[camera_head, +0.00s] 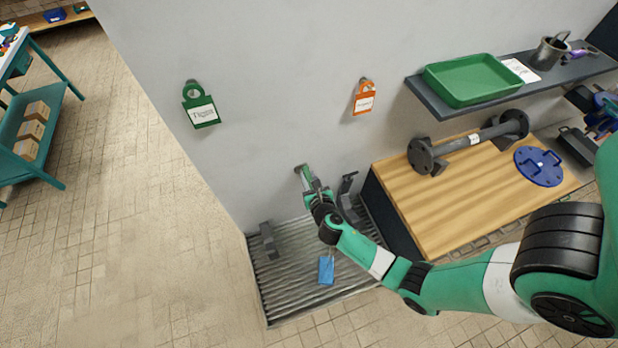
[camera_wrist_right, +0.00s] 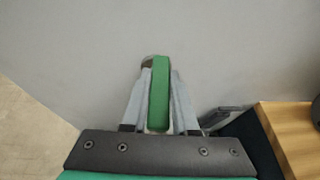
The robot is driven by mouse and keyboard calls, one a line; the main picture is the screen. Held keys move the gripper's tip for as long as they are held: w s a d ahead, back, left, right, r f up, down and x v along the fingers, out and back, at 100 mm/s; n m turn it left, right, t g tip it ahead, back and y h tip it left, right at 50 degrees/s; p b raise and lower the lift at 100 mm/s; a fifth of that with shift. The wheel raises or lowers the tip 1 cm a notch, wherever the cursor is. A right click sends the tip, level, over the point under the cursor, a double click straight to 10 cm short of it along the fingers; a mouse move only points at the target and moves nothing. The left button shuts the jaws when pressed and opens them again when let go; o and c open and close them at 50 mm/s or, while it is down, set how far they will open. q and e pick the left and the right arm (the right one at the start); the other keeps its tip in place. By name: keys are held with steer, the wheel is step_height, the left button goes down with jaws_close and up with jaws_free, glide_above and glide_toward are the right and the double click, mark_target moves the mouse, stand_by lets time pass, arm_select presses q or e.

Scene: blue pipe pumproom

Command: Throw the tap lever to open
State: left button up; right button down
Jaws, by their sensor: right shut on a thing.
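The tap lever (camera_wrist_right: 159,95) is a green bar between the two grey fingers of my right gripper (camera_wrist_right: 158,88) in the right wrist view. The fingers are shut on it, one on each side. In the head view the lever (camera_head: 307,174) shows as a small green piece at the white wall, at the tip of my right gripper (camera_head: 312,187). The gripper and wrist hide most of the tap. My left gripper is not in view.
Below is a ribbed grey tray (camera_head: 280,285) with a blue tag (camera_head: 326,270). Grey brackets stand at left (camera_head: 267,241) and right (camera_head: 348,188). A wooden bench (camera_head: 440,215) with a flanged pipe (camera_head: 470,141) is at right, under a shelf with a green tray (camera_head: 473,79).

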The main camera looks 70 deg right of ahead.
steer(key=shift+s+r+p, duration=0.1)
steer(key=shift+r+p, duration=0.15)
steer(key=shift+p, duration=0.2)
steer(key=shift+n+t+y+p, duration=0.3)
steer(key=shift+n+y+p, duration=0.05)
steer(key=shift+n+y, duration=0.05)
steer(key=shift+f, duration=0.15)
steer(key=c, duration=0.7)
jaws_free()
steer(key=shift+a, duration=0.1)
